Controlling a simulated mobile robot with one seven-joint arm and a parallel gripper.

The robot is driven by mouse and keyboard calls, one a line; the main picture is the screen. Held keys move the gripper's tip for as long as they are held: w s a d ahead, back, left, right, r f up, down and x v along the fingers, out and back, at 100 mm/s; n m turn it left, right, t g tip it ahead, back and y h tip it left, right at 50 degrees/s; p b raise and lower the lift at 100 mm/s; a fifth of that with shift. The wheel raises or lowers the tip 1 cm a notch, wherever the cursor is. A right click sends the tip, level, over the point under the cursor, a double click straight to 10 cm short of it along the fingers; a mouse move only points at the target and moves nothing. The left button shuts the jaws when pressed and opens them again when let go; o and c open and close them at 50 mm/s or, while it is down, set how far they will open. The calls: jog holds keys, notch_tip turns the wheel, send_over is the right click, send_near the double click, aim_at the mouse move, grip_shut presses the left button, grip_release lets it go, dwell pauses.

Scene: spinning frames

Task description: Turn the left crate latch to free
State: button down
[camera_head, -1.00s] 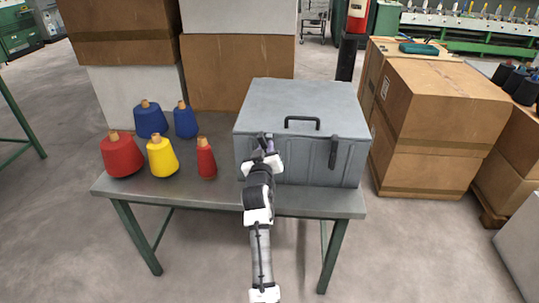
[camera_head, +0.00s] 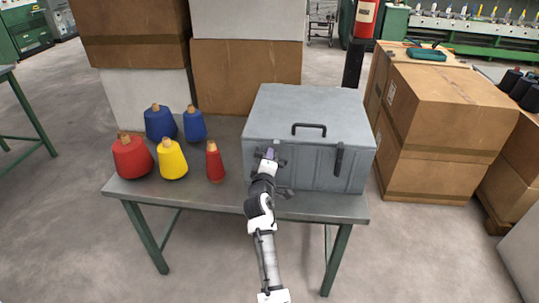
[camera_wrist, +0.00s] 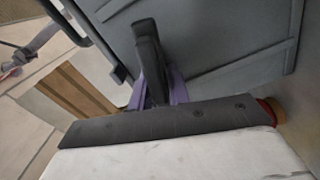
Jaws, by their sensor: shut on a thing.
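The grey crate (camera_head: 310,105) stands on the table, its lid down, with a black handle (camera_head: 309,129) on top. Its right latch (camera_head: 339,160) is dark and hangs upright on the front face. My gripper (camera_head: 270,155) is at the left part of the crate's front, covering most of the left latch. In the wrist view the left latch (camera_wrist: 148,50) is a dark lever between the purple fingers of my gripper (camera_wrist: 160,90), which is shut on it. The latch looks tilted against the crate's edges; its exact angle is hard to tell.
Red, yellow and blue thread cones (camera_head: 172,160) stand on the table (camera_head: 215,192) left of the crate. Cardboard boxes (camera_head: 440,125) are stacked on the right, and more boxes (camera_head: 245,75) stand behind the table. The table's front edge lies under my arm.

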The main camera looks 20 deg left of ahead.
jog(key=shift+f+n+p, duration=0.15)
jog(key=shift+n+p, duration=0.15)
jog(key=shift+n, duration=0.45)
jog(key=shift+f+n+p, duration=0.15)
jog(key=shift+n+p, duration=0.1)
jog(key=shift+n, duration=0.5)
jog(key=c, duration=1.4)
grip_release()
jog(key=shift+c, duration=0.2)
jog(key=shift+s, duration=0.15)
jog(key=b+v, duration=0.2)
jog(key=v, duration=1.1)
jog(key=shift+s, duration=0.3)
jog(key=shift+d, duration=0.1)
